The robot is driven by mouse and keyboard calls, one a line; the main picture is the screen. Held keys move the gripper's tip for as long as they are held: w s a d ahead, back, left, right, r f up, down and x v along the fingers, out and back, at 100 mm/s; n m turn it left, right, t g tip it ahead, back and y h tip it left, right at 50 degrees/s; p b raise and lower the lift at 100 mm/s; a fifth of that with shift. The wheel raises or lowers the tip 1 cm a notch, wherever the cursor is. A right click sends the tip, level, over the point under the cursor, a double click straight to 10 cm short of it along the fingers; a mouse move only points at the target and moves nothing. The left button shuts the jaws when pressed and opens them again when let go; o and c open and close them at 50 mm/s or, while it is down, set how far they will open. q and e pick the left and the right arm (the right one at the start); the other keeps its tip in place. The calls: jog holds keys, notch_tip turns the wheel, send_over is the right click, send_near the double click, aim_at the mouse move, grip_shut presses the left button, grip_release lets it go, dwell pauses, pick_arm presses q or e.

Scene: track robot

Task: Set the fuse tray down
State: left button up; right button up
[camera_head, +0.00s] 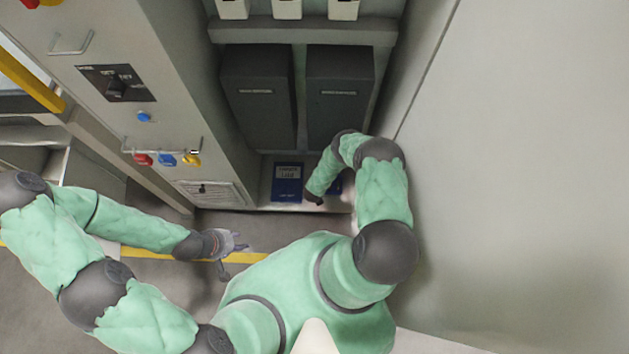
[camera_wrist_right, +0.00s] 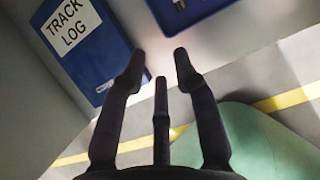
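The dark blue fuse tray (camera_wrist_right: 225,14) shows only partly, at the top edge of the right wrist view, with metal pieces in it. It rests on a pale surface. My right gripper (camera_wrist_right: 160,65) has its dark fingers spread, with nothing between them, and is apart from the tray. In the head view my right gripper (camera_head: 314,200) is low at the cabinet's bottom shelf, and the arm hides much around it. A blue patch (camera_head: 335,184) shows behind that arm, and I cannot tell whether it is the tray. My left gripper (camera_head: 234,262) is open and empty above the floor.
A grey control panel (camera_head: 135,70) is at left, and a plain wall (camera_head: 520,170) is close at right.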

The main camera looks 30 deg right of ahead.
jog(key=shift+p+v, duration=0.35)
jog(key=shift+v, duration=1)
